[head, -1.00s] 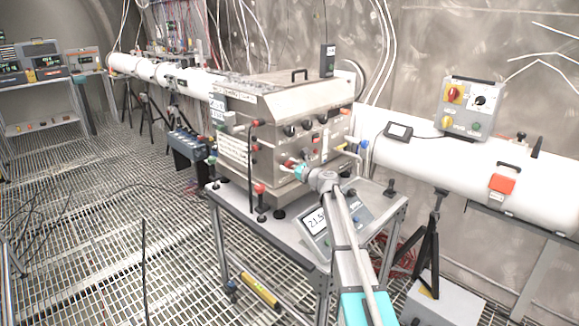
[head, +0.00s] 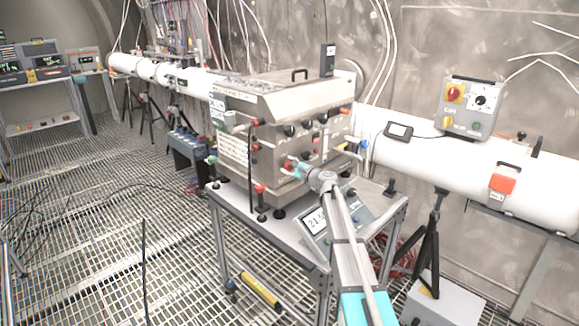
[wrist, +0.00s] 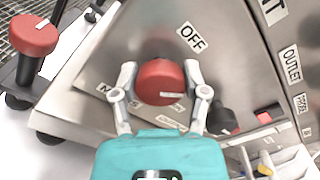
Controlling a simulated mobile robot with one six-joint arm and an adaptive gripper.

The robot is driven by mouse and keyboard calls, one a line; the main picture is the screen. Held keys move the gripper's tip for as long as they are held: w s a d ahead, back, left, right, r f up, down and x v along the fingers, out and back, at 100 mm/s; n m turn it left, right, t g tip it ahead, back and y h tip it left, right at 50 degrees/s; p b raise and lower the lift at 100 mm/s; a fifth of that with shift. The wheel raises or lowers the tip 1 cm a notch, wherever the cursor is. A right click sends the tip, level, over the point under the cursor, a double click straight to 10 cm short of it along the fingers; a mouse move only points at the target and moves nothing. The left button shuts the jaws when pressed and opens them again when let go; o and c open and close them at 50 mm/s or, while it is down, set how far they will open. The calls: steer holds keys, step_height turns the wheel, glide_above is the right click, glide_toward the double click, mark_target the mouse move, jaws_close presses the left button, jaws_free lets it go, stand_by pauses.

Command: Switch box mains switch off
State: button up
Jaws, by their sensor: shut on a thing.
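The switch box (head: 280,130) is a steel cabinet on a wheeled-looking metal stand. In the wrist view its front panel (wrist: 215,60) carries a round red knob (wrist: 160,80) with a small white mark at its lower right. An OFF label (wrist: 191,37) sits above and right of the knob. Another label (wrist: 104,88), partly hidden, is at its left. My gripper (wrist: 160,74) has one finger on each side of the red knob and is shut on it. In the head view my gripper (head: 296,168) is at the lower front of the box, and the knob is mostly covered.
A second red knob (wrist: 33,35) stands at the left in the wrist view. A black knob (wrist: 221,119) and a red button (wrist: 264,117) are to the right. A display unit (head: 318,222) lies on the stand below my arm. A white pipe (head: 450,165) runs behind.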

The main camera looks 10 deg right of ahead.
steer(key=n, duration=0.5)
steer(key=shift+w, duration=0.1)
steer(key=n, duration=0.5)
steer(key=shift+f, duration=0.1)
steer(key=shift+n, duration=0.4)
steer(key=o, duration=1.2)
steer(key=shift+c, duration=0.2)
steer(key=shift+v, duration=0.95)
steer(key=v, duration=1)
steer(key=shift+f, duration=0.1)
